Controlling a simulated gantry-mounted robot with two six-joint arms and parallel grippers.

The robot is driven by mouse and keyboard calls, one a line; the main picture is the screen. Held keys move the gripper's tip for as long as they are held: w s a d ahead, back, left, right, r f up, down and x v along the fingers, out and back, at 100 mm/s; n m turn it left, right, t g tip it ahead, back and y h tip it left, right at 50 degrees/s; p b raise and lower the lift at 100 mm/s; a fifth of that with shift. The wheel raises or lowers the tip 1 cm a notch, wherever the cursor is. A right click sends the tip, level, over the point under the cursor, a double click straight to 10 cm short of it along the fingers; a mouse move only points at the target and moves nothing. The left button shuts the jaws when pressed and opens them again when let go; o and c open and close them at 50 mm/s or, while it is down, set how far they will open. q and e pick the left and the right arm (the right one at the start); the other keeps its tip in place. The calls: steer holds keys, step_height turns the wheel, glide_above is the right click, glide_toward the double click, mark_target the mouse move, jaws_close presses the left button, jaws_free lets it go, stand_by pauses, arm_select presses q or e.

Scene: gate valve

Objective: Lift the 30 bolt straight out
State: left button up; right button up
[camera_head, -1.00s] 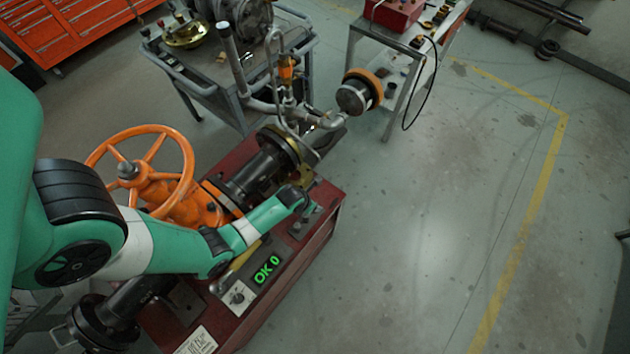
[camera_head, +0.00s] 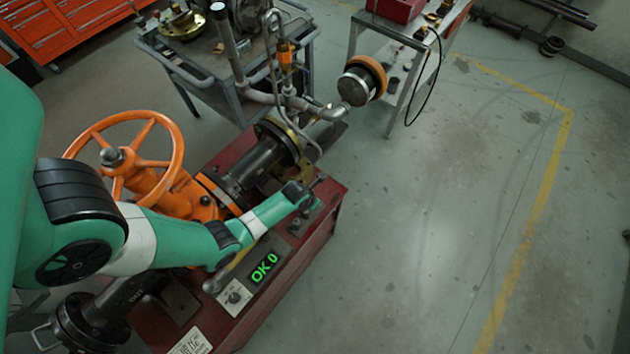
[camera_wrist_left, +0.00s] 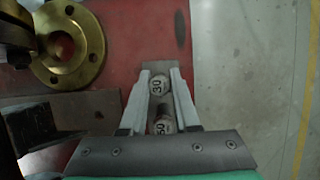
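In the left wrist view, the 30 bolt (camera_wrist_left: 157,84) shows its pale round head, marked 30, between the fingertips of my left gripper (camera_wrist_left: 161,78). The fingers stand on either side of the head with what looks like a narrow gap; contact is not clear. A second pale bolt head (camera_wrist_left: 163,125), its mark looking like 60, lies nearer the palm between the fingers. In the head view, my left gripper (camera_head: 310,197) is low over the right end of the red bench (camera_head: 325,220), and the bolts are too small to make out. My right gripper is not in view.
A brass flange (camera_wrist_left: 92,62) lies left of the fingers. The orange handwheel valve (camera_head: 165,150) and dark pipe stand behind my arm. A grey cart (camera_head: 205,85) stands behind; the floor to the right is clear.

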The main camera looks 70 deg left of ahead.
arm_select(q)
jaws_close()
steer(key=shift+r, duration=0.1)
steer(key=shift+r+p, duration=0.3)
steer(key=shift+p, duration=0.05)
steer(key=p+v, duration=0.3)
steer(key=v, duration=0.1)
steer(key=shift+w+a+r+p, duration=0.25)
steer(key=shift+a+p, duration=0.05)
steer(key=shift+p, duration=0.1)
steer(key=s+r+p, duration=0.1)
steer(key=p, duration=0.1)
steer(key=s+d+r+p, duration=0.1)
steer(key=r+p, duration=0.1)
steer(key=p, duration=0.1)
steer(key=s+r+p, duration=0.2)
steer(key=shift+d+r, duration=0.2)
steer(key=shift+d, duration=0.1)
steer(key=s+d+r+p, duration=0.2)
steer(key=s+p, duration=0.6)
steer(key=p, duration=0.5)
steer(key=shift+d+r+p, duration=0.3)
steer(key=shift+d+p, duration=0.1)
steer(key=shift+d, duration=0.3)
